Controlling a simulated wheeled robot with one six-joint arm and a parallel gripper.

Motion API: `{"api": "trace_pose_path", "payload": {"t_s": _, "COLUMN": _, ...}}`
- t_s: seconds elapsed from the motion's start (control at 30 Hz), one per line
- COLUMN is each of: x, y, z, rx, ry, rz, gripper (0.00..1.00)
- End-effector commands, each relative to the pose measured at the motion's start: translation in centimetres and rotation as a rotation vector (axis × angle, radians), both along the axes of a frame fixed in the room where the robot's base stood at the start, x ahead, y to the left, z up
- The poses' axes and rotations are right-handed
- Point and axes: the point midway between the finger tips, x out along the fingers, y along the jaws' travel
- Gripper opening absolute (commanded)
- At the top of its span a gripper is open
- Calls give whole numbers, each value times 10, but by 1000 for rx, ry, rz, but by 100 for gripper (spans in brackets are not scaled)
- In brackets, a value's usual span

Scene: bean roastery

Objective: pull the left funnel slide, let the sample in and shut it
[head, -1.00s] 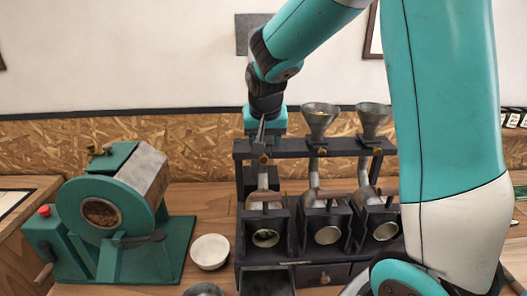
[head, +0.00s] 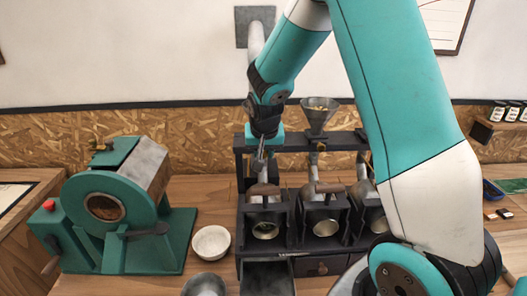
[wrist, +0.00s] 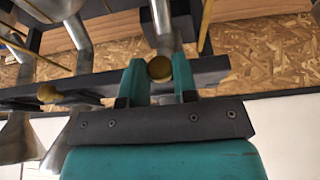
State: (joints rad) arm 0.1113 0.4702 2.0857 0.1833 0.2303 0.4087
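The left funnel at the rack is largely hidden behind my gripper and arm in the head view. My gripper (head: 261,150) is at the left end of the rack's top beam. In the wrist view its two teal fingers (wrist: 161,80) stand close on both sides of a round brass slide knob (wrist: 159,68), with no clear gap, and look shut on it. How far the slide is out cannot be made out. Below, the left chute box (head: 264,220) has a round opening; whether sample is inside is unclear.
The middle funnel (head: 318,112) holds pale beans, with its own brass knob (wrist: 47,93) beside my gripper in the wrist view. A green roaster (head: 120,220) and a white bowl (head: 211,244) stand left of the rack. My arm covers the rack's right side.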

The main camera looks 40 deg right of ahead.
Motion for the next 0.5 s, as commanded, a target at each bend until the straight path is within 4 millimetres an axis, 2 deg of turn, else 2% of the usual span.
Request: {"api": "trace_pose_path", "payload": {"t_s": 0.5, "x": -7, "y": 5, "z": 1, "rx": 0, "ry": -2, "rz": 0, "gripper": 0}}
